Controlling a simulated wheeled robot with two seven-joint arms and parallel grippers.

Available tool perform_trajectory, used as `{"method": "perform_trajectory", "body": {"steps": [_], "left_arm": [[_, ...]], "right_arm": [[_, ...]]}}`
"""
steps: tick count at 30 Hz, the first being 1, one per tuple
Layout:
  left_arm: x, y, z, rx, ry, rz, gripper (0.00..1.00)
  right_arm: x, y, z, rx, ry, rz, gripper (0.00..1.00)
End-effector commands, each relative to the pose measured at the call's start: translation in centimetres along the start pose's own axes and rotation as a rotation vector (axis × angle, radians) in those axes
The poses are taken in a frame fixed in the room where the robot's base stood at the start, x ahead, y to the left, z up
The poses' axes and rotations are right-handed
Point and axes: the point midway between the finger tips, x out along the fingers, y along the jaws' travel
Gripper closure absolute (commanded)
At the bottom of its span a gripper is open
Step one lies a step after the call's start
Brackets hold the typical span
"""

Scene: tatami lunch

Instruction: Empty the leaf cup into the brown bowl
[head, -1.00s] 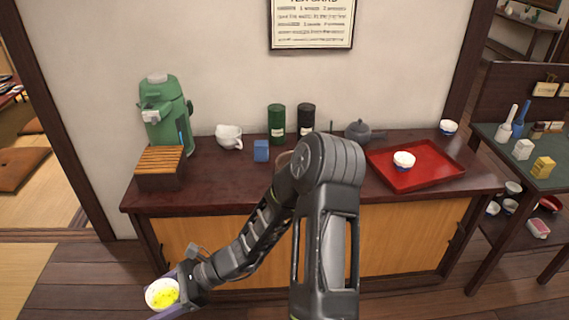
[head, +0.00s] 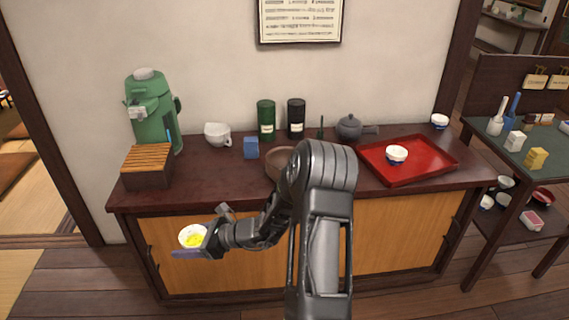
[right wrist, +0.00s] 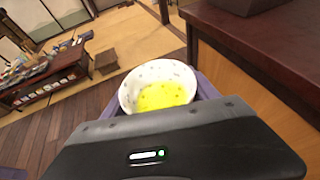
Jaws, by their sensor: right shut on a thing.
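The leaf cup (head: 192,236) is a small white cup with yellow contents at its bottom. My right gripper (head: 197,246) is shut on it, in front of the cabinet and below the counter top. In the right wrist view the cup (right wrist: 158,88) shows between purple fingers, with dark specks on its inner wall and the yellow still inside. The brown bowl (head: 278,163) stands on the counter, partly hidden behind my right arm. My left gripper is in neither view.
The dark red counter (head: 225,180) holds a green dispenser (head: 152,110), a slatted wooden box (head: 147,166), a white pitcher (head: 217,134), a blue block (head: 251,148), two canisters (head: 266,120), a grey teapot (head: 350,127) and a red tray (head: 420,165) with a cup (head: 396,155).

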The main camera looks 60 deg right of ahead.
Motion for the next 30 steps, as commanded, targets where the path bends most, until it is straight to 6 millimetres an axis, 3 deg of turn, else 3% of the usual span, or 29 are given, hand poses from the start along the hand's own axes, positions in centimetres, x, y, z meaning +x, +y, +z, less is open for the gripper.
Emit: {"method": "perform_trajectory", "body": {"steps": [3,9,18,24,30], "left_arm": [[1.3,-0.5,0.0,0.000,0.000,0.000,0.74],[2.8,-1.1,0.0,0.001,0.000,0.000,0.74],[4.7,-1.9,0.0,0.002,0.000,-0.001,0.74],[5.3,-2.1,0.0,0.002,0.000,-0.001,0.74],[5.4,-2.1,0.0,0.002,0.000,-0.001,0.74]], "right_arm": [[-0.9,-4.8,-0.7,0.042,-0.001,-0.115,0.78],[-3.7,-12.3,-1.0,0.121,-0.002,-0.304,0.78],[-9.2,-21.6,-0.5,0.223,-0.003,-0.553,0.78],[-11.8,-24.8,0.1,0.264,-0.002,-0.643,0.78],[-12.7,-25.7,0.3,0.278,-0.001,-0.672,0.78]]}}
